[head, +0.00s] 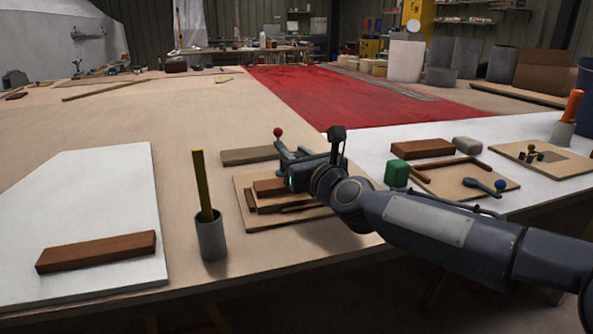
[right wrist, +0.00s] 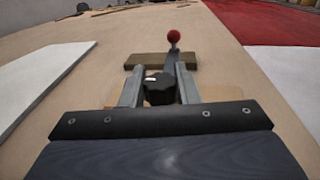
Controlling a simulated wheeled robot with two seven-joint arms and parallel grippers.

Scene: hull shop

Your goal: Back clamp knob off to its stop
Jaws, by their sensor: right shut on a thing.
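My right gripper (head: 287,154) reaches in from the right over a board (head: 244,203) with brown wooden blocks. In the right wrist view its two grey fingers (right wrist: 158,76) are closed on either side of a dark, many-sided clamp knob (right wrist: 158,92). A lever with a red ball (right wrist: 174,36) stands just beyond the fingers; the red ball also shows in the head view (head: 278,132). The knob is hidden behind my gripper in the head view. The knob's stop cannot be made out. My left gripper is not in view.
A grey cup with a yellow stick (head: 210,238) stands left of the board. A brown bar (head: 97,251) lies on a white panel (head: 80,205). The table beyond is mostly clear.

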